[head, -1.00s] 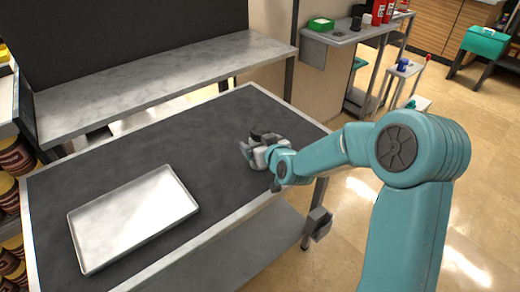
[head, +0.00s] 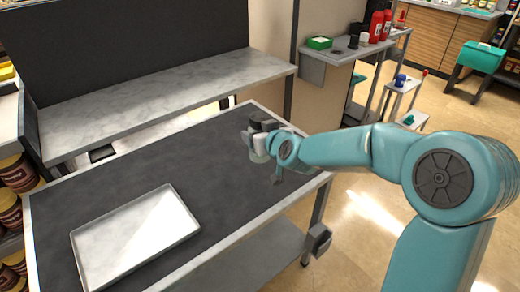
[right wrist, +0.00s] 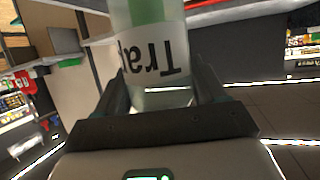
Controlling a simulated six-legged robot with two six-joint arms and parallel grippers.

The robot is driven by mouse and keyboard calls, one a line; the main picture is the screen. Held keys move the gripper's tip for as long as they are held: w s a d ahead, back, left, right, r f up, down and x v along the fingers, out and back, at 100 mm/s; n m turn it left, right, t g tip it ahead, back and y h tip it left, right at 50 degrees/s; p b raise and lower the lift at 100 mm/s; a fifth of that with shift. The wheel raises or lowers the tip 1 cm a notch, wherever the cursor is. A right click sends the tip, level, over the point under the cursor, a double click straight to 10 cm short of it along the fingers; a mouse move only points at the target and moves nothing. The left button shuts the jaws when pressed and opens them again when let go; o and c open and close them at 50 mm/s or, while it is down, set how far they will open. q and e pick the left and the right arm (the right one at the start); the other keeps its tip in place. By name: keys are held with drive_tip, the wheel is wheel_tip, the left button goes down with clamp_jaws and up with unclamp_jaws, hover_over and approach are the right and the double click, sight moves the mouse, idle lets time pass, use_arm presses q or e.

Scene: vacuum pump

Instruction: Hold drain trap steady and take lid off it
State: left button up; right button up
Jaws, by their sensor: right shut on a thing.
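My right gripper (head: 258,145) is shut on the drain trap, above the far right part of the dark table. In the right wrist view, its fingers (right wrist: 162,95) sit on both sides of the trap (right wrist: 155,50). The trap is a translucent jar with a white label reading "Trap", upside down in that view, and green beyond the label. In the head view, the trap's dark lid (head: 261,118) shows on top, just above the gripper. The gripper hides much of the jar. My left gripper is not in view.
An empty metal tray (head: 135,235) lies on the left of the table (head: 190,155). A raised pale shelf (head: 170,82) runs behind. The table's middle is clear. A side shelf (head: 345,52) at the back right holds a green box (head: 320,42) and red bottles (head: 380,22).

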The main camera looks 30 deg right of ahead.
sight(259, 117)
wheel_tip(259, 117, up, 9)
drive_tip(key=p, duration=0.4)
drive_tip(key=shift+p, duration=0.3)
drive_tip(key=shift+o, duration=1.1)
drive_tip(key=c, duration=0.5)
drive_tip(key=shift+c, duration=0.2)
drive_tip(key=shift+a, duration=0.1)
